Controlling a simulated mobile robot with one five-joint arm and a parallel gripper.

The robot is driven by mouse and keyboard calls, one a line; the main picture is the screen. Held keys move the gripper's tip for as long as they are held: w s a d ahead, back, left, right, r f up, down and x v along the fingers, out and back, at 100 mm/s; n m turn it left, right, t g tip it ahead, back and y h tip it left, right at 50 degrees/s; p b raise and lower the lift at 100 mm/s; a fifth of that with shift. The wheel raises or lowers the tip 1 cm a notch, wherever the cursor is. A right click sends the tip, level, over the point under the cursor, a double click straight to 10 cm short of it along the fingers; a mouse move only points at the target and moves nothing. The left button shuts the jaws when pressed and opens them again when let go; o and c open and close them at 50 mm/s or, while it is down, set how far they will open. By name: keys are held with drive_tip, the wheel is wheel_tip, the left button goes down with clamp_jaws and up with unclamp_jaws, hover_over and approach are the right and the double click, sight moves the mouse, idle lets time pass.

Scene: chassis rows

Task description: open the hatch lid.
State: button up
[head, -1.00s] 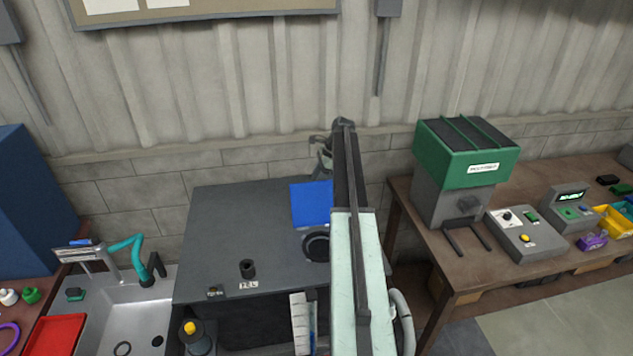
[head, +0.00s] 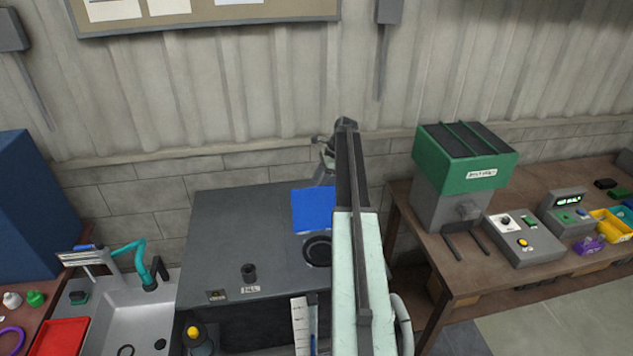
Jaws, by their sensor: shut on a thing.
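A dark grey cabinet (head: 225,225) stands ahead of me. A blue square panel (head: 313,210), which looks like the hatch lid, is at the right of its top. I cannot tell its exact tilt. My gripper (head: 324,158) is at the panel's far right edge, partly behind my arm. It is shut, apparently on the lid's edge, but the contact point is small and partly hidden. A black ring (head: 317,250) sits just in front of the panel, its right side covered by my arm.
A sink (head: 125,310) with a teal tap (head: 130,248) is at the left. A bench (head: 455,265) at the right carries a green-topped machine (head: 465,165) and control boxes. The wall is close behind.

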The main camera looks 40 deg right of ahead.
drive_tip(key=p+v, duration=0.3)
drive_tip(key=v, duration=0.2)
drive_tip(key=shift+s+d, duration=0.1)
drive_tip(key=shift+s, duration=0.05)
